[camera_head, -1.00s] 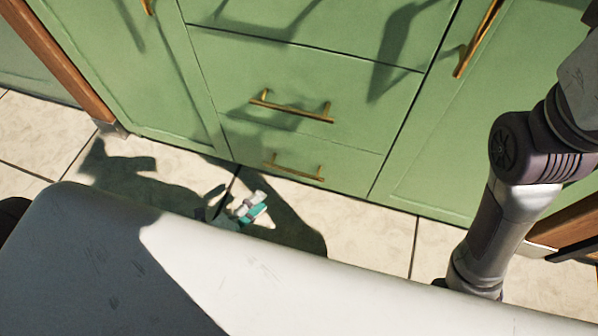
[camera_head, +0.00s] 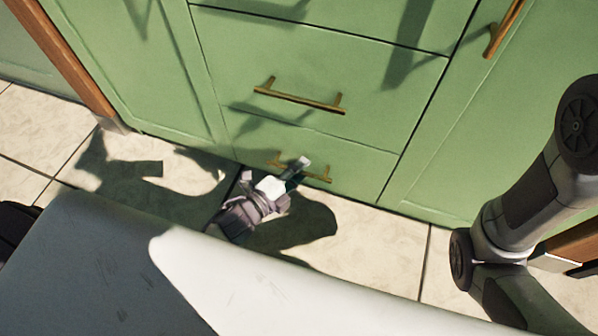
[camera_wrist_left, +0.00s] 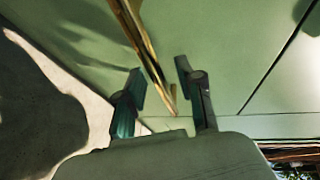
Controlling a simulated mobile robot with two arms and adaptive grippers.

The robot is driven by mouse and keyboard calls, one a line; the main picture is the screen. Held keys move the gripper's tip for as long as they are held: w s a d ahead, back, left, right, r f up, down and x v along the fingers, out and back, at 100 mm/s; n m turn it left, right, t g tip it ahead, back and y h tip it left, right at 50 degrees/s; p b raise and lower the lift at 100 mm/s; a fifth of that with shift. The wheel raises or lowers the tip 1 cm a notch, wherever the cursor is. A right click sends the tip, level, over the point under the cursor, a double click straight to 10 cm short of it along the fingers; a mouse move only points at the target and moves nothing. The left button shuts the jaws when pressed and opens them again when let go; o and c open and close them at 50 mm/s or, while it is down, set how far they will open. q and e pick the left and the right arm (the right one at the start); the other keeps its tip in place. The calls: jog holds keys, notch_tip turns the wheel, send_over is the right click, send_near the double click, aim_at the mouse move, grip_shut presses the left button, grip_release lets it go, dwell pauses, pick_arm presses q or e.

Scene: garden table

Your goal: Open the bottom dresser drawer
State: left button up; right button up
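The bottom dresser drawer (camera_head: 355,169) is the low green panel near the floor in the head view, and it looks shut. Its gold bar handle (camera_head: 318,177) is partly hidden behind my left gripper (camera_head: 297,166). In the left wrist view the left gripper (camera_wrist_left: 160,80) has its two fingers apart. A gold handle (camera_wrist_left: 141,40) runs between them, with a finger to each side; I cannot tell whether either touches it. My right arm shows at the right of the head view, but its gripper is out of view.
A taller drawer with a gold handle (camera_head: 299,101) is just above. A cabinet door with its own handle (camera_head: 506,27) stands to the right. My pale body covers the lower part of the head view. Tiled floor (camera_head: 380,225) lies between it and the dresser.

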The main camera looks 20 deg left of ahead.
pick_arm(q)
grip_shut()
jog(key=shift+s, duration=0.1)
dwell(0.4)
